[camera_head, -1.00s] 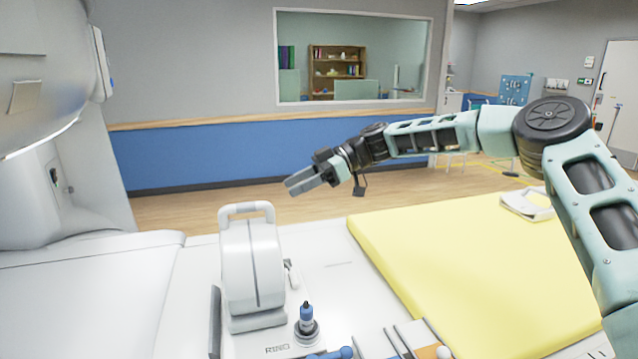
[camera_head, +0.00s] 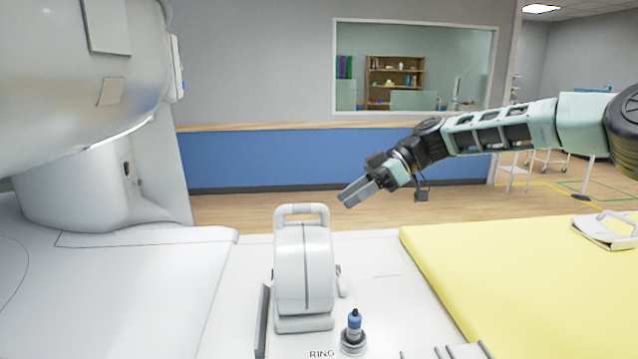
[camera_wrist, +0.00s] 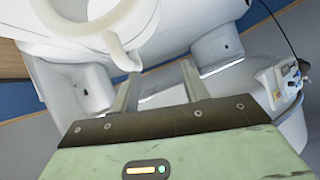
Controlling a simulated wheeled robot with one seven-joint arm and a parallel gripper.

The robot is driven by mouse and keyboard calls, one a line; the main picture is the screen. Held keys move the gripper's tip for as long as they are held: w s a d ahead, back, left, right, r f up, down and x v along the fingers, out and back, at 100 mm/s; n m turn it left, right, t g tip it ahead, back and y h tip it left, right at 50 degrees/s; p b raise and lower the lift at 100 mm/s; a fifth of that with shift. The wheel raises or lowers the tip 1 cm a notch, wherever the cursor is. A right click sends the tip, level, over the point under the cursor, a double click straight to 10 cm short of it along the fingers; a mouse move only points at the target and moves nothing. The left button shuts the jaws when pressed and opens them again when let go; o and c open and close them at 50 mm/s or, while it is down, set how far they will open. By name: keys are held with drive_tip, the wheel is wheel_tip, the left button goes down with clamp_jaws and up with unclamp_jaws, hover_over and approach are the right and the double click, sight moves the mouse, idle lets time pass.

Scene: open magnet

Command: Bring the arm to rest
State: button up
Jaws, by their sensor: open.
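My gripper (camera_head: 359,192) hangs in the air in the head view, above and a little to the right of the white ring-shaped device with a handle. My arm reaches in from the right and the fingers point left and down. In the wrist view my gripper (camera_wrist: 158,85) shows two separate fingers with a gap between them and nothing held. The fingertips are apart from every surface in the head view.
The white device (camera_head: 304,270) stands on a white surface beside a blue-topped knob (camera_head: 354,325). A yellow pad (camera_head: 500,260) lies to the right, with a white coil-like item (camera_head: 605,230) on it. The large white magnet (camera_head: 70,110) fills the left.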

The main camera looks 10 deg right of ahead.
drive_tip(key=s+a+f+m+h, duration=0.1)
drive_tip(key=s+a+f+h, duration=0.15)
drive_tip(key=s, duration=0.45)
drive_tip(key=s+a+f+m+g+h, duration=0.1)
drive_tip(key=s+a+f+h, duration=0.1)
drive_tip(key=s+a, duration=0.3)
drive_tip(key=s+a+f+m+h, duration=0.1)
drive_tip(key=s+a+f+h, duration=0.1)
drive_tip(key=s, duration=0.6)
drive_tip(key=s+d+f+m+t+h, duration=0.1)
drive_tip(key=s+d+m+h, duration=0.1)
drive_tip(key=s+d, duration=0.3)
drive_tip(key=s+d+f+m+t+h, duration=0.1)
drive_tip(key=s+d+m, duration=0.3)
drive_tip(key=s, duration=1)
drive_tip(key=shift+d+f+m+t+h, duration=0.3)
drive_tip(key=shift+d+f+t+h, duration=0.15)
drive_tip(key=shift+d+h, duration=0.3)
